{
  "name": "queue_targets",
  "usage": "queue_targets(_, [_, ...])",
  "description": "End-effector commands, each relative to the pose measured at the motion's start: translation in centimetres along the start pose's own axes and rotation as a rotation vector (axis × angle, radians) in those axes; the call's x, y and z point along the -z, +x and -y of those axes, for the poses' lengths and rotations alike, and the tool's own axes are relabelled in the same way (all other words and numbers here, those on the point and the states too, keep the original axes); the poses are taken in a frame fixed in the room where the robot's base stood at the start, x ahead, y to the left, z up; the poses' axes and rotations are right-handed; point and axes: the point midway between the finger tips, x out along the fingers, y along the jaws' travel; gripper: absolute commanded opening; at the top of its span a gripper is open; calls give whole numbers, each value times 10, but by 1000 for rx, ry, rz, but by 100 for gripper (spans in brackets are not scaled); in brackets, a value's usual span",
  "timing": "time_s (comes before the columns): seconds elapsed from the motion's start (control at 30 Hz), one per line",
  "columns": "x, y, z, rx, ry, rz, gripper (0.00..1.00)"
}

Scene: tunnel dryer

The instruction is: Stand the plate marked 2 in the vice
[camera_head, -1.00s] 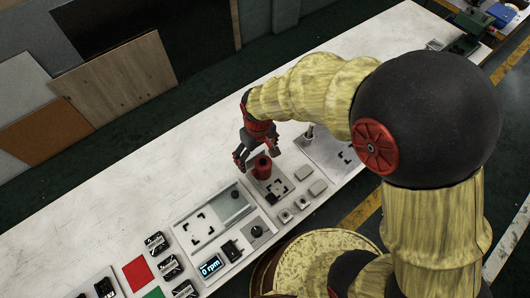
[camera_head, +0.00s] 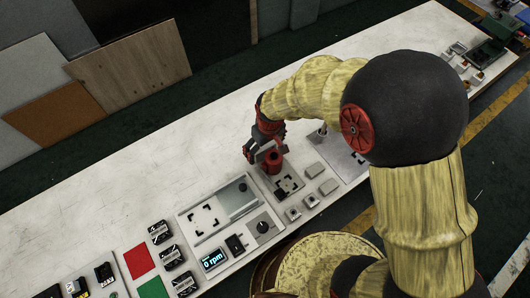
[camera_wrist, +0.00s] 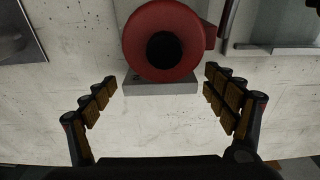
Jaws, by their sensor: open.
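My gripper (camera_head: 262,150) is open and empty, low over the white bench beside a red cylinder (camera_head: 272,163). In the wrist view the open fingers (camera_wrist: 160,108) are spread wide, with the red cylinder (camera_wrist: 138,42) ahead of them. Its round top has a dark hole, and a grey block shows at its foot. The cylinder is apart from the fingers. I cannot make out a plate marked 2 in either view. A dark green machine (camera_head: 485,48) stands at the bench's far right end; I cannot tell whether it is the vice.
A grey panel (camera_head: 185,212) with a display reading 0 rpm (camera_head: 213,259) lies in front of my gripper. Several small grey blocks (camera_head: 329,187) sit to its right. Red (camera_head: 139,261) and green squares and black boxes lie left. The bench's back left is clear.

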Motion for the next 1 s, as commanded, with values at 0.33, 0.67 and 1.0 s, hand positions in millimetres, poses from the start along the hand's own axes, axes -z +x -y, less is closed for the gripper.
queue_targets(0.33, [0,-1,0,0,0,-1,77])
queue_targets(0.67, [0,0,0,0,0,0,58])
queue_targets(1.0, [0,0,0,0,0,0,39])
